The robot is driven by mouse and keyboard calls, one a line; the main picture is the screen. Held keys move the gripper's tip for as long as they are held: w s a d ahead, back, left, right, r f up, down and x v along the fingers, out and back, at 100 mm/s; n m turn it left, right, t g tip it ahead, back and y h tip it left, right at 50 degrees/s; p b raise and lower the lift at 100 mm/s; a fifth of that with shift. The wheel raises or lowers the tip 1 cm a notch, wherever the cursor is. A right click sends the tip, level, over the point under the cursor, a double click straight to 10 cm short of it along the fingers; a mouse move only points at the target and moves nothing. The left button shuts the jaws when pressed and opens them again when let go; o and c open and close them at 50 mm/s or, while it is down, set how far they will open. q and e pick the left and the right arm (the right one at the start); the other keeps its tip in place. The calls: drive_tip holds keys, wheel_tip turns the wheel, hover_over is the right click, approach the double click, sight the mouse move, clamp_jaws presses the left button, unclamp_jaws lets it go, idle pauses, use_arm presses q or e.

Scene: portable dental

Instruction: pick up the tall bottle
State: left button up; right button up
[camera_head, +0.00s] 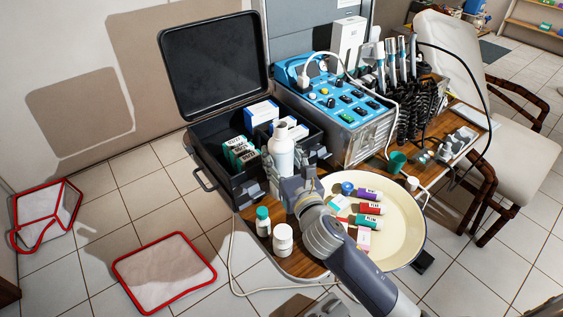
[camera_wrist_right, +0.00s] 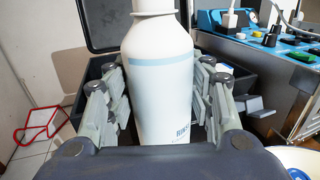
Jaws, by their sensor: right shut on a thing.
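The tall bottle (camera_head: 281,150) is white with a narrow neck and stands upright at the front of the open black case. My right gripper (camera_head: 284,183) is shut on it, with its fingers around the lower part. In the right wrist view the white bottle (camera_wrist_right: 160,75) fills the middle, with a pale blue band and small lettering, between the two fingers of my right gripper (camera_wrist_right: 160,110). The bottle's base is hidden behind the gripper, so I cannot tell whether it touches the table. My left gripper is not in view.
A small green-capped bottle (camera_head: 263,222) and a white jar (camera_head: 283,240) stand on the wooden table left of my arm. A cream tray (camera_head: 405,235) with several small tubes lies on the right. The open case (camera_head: 205,165) and a blue-topped dental unit (camera_head: 345,100) stand behind.

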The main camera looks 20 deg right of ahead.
sight(285, 151)
drive_tip(key=shift+r+p, duration=0.4)
drive_tip(key=shift+r, duration=1.55)
drive_tip(key=shift+s, duration=0.1)
